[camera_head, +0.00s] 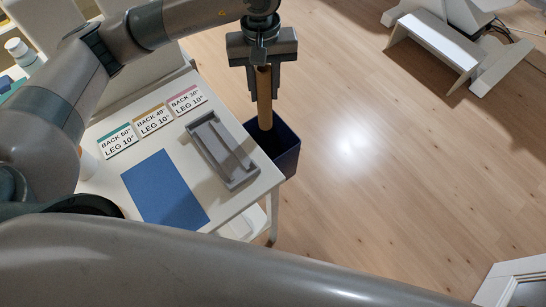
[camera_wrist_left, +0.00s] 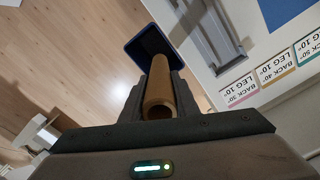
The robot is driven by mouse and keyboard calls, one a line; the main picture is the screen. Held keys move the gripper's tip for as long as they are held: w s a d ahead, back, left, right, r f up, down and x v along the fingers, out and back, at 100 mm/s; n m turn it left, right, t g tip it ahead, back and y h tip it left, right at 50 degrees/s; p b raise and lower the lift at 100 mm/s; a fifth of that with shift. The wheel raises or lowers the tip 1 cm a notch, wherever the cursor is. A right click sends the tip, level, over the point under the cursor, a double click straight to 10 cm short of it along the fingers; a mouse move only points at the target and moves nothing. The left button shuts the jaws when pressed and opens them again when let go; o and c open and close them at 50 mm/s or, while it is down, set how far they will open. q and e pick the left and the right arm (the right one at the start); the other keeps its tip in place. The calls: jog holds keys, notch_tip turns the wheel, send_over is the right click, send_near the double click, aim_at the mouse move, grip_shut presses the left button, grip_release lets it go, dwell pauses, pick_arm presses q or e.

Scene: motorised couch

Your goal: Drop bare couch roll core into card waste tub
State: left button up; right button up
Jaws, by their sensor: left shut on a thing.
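The bare couch roll core is a brown cardboard tube (camera_head: 264,100), held upright in my left gripper (camera_head: 263,78). The gripper is shut on its upper part. In the left wrist view the core (camera_wrist_left: 160,92) sits between the two fingers, its open end facing the camera. The card waste tub is a dark blue open box (camera_head: 287,153) on the floor beside the table. The core's lower end shows against the tub's opening in the head view; its exact height over the rim is hard to tell. The tub (camera_wrist_left: 146,46) also shows beyond the core in the wrist view. My right gripper is not in view.
A white table (camera_head: 237,203) stands left of the tub. It holds a grey tray (camera_head: 222,150), a blue mat (camera_head: 165,190) and label cards (camera_head: 153,119). White furniture (camera_head: 434,40) stands at the upper right. The wooden floor on the right is mostly clear.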

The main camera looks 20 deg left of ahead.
aim_at(263, 111)
pick_arm(q)
jog(key=f, duration=0.7)
jog(key=shift+s+a+f+b, duration=0.1)
jog(key=shift+s+b, duration=0.15)
jog(key=shift+b, duration=0.15)
jog(key=shift+f, duration=0.1)
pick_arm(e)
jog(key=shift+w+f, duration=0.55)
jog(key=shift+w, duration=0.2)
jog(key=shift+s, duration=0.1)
pick_arm(q)
jog(key=shift+f, duration=0.1)
